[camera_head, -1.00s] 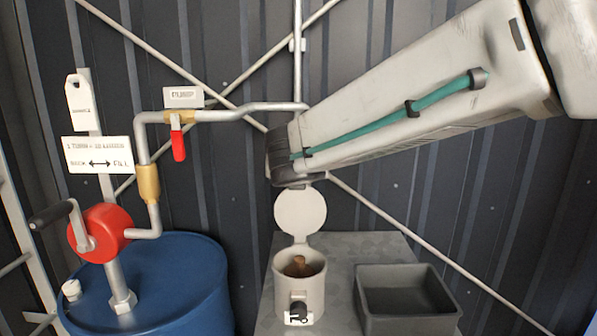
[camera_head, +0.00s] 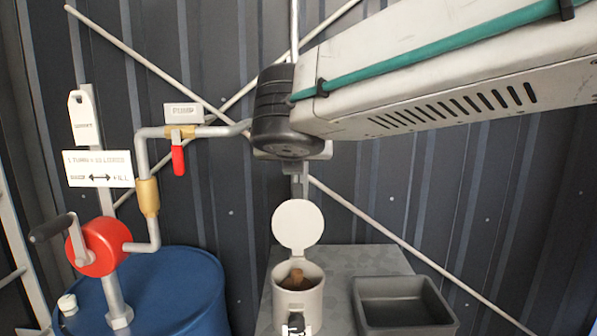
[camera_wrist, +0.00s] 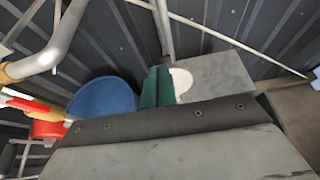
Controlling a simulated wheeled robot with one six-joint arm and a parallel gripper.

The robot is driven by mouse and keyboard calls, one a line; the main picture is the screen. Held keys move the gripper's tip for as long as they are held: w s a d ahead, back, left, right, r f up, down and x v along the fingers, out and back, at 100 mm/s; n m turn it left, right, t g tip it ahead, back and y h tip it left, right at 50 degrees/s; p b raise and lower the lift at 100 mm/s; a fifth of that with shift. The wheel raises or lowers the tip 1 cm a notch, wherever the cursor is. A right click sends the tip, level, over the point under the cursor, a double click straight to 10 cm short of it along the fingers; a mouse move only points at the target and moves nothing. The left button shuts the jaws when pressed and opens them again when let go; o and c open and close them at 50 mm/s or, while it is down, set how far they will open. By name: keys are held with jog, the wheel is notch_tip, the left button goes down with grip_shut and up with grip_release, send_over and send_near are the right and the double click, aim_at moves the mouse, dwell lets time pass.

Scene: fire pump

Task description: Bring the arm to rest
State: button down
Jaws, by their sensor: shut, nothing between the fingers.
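My arm reaches in from the upper right of the head view, its black wrist joint in front of the dark corrugated wall, above a pale canister. My gripper is not clear in the head view. In the wrist view its two teal fingers (camera_wrist: 157,86) are together and empty, pointing away over the dark edge of my wrist. Beyond them are the blue drum and the grey table. The fingers are apart from the drum, as far as I can tell.
A blue drum (camera_head: 180,290) carries a red crank pump (camera_head: 100,247) with piping and a red-handled valve (camera_head: 178,160). A grey table (camera_head: 370,262) holds an open-lidded canister (camera_head: 312,300) with something brown inside, and a dark tray (camera_head: 405,325). Diagonal braces cross the wall.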

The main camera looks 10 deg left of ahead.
jog(key=s+d+f+m+g+h, duration=0.2)
jog(key=s+d+f+m+g, duration=0.15)
jog(key=d+f+m, duration=0.45)
jog(key=s+d+f+m+g+h, duration=0.25)
jog(key=s+d+f+m, duration=0.25)
jog(key=d+m, duration=0.65)
jog(key=s+d+f+m+g+y, duration=0.1)
jog(key=s+d+f+m+g, duration=0.1)
jog(key=s+d+m, duration=0.6)
jog(key=s+d+f+m+g+y, duration=0.1)
jog(key=s+d+f+m+g, duration=0.2)
jog(key=s+d+m, duration=0.6)
jog(key=shift+s+f+m+g, duration=0.3)
jog(key=shift+s+f+m, duration=0.25)
jog(key=shift+s+f, duration=0.3)
jog(key=c, duration=2.1)
grip_release()
jog(key=shift+y, duration=0.25)
jog(key=shift+c, duration=0.2)
